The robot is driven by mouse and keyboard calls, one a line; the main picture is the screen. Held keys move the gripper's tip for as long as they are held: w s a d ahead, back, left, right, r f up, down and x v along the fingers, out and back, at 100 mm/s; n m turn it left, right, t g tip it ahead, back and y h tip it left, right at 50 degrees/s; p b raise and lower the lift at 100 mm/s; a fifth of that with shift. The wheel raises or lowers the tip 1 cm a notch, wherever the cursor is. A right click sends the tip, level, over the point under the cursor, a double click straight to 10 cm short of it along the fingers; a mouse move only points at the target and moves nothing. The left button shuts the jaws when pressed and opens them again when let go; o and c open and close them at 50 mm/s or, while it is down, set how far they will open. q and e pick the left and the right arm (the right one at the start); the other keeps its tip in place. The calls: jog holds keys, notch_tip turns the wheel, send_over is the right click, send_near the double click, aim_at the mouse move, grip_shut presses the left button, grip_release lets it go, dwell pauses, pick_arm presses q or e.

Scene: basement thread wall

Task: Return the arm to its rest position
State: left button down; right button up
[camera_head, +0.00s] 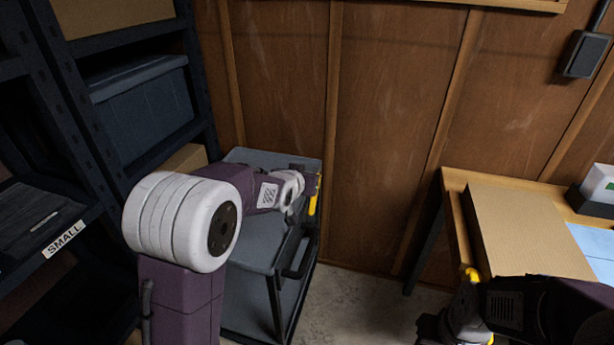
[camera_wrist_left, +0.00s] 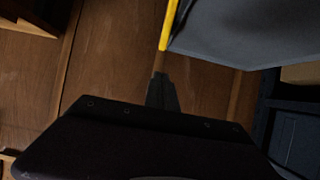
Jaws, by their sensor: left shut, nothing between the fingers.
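My left arm reaches in from the lower left of the head view, with purple links and a white joint. Its gripper (camera_head: 312,190) is over the far right part of the grey cart (camera_head: 262,240). In the left wrist view the dark fingers of the left gripper (camera_wrist_left: 162,92) are together, with nothing between them. My right gripper (camera_head: 468,300) is by the front left corner of the wooden table, partly cut off by the lower frame edge; its fingers are not clear.
A dark shelf with a blue-grey bin (camera_head: 145,105) stands at the left, close to my left arm. A wood-panelled wall (camera_head: 390,130) closes the back. The wooden table (camera_head: 452,185) at right bears a cardboard sheet (camera_head: 530,230). Floor (camera_head: 365,305) is clear between cart and table.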

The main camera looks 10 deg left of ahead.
pick_arm(q)
jog(key=s+f+g, duration=0.4)
jog(key=s+f, duration=0.1)
jog(key=s, duration=0.6)
jog(key=s+f+g, duration=0.4)
jog(key=s+f, duration=0.2)
jog(key=s, duration=0.4)
jog(key=s+f+g, duration=0.3)
jog(key=s+f, duration=0.2)
jog(key=s, duration=0.6)
notch_tip(320, 180, up, 17)
jog(key=p, duration=1.6)
jog(key=shift+w+a+f+n+p, duration=0.2)
jog(key=shift+a+n+p, duration=0.1)
jog(key=shift+p, duration=0.1)
